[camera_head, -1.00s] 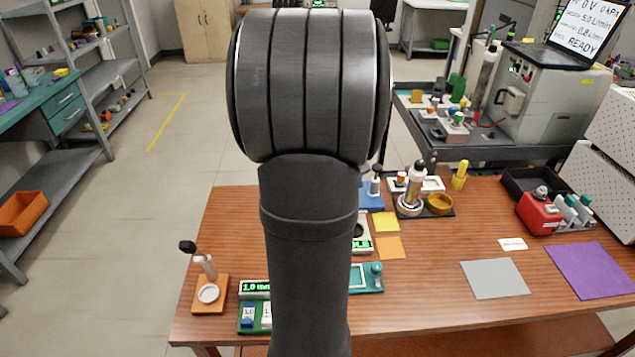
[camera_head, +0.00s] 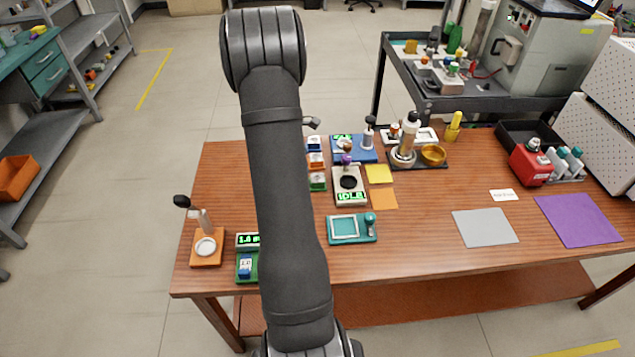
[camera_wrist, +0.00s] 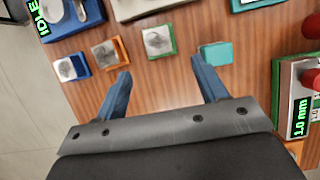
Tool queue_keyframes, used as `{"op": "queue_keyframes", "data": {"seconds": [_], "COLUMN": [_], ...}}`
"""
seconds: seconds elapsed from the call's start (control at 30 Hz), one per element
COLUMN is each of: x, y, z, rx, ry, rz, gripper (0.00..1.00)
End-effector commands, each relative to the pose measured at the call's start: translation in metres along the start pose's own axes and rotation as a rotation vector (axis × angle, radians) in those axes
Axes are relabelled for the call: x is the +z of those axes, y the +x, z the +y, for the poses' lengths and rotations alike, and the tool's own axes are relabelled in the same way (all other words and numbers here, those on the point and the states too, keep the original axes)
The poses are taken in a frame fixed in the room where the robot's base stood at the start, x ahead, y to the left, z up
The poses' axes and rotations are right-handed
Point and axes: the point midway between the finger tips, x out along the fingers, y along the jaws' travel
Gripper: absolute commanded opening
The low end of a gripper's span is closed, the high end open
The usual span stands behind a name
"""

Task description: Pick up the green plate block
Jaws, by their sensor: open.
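In the wrist view the green plate block (camera_wrist: 158,41), a green base with a pale grey plate on top, lies on the wooden table ahead of the gap between my fingers. In the head view a green block (camera_head: 317,182) shows just right of my arm, at the near end of a short column. My gripper (camera_wrist: 160,68) is open and empty, with two blue fingers apart. I cannot judge its height above the table. An orange block (camera_wrist: 106,53) lies just beyond the left fingertip, and a teal block (camera_wrist: 216,54) is close to the right fingertip. My arm hides my gripper in the head view.
A blue block (camera_wrist: 72,67) lies further left. A green device reading 1.0 mm (camera_wrist: 299,100) is at the wrist view's right. A teal tray (camera_head: 352,229) lies nearer.

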Motion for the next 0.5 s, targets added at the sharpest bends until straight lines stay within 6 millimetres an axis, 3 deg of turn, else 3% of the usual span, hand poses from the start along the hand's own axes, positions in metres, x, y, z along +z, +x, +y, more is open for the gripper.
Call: {"op": "queue_keyframes", "data": {"seconds": [0.1,0.2,0.5], "x": [0.001,0.000,0.001], "y": [0.025,0.038,0.057], "z": [-0.001,0.000,0.001], "rx": [-0.004,-0.002,-0.002], "ry": [0.000,0.001,0.002], "rz": [-0.001,0.000,-0.001], "gripper": [0.65,0.65,0.65]}}
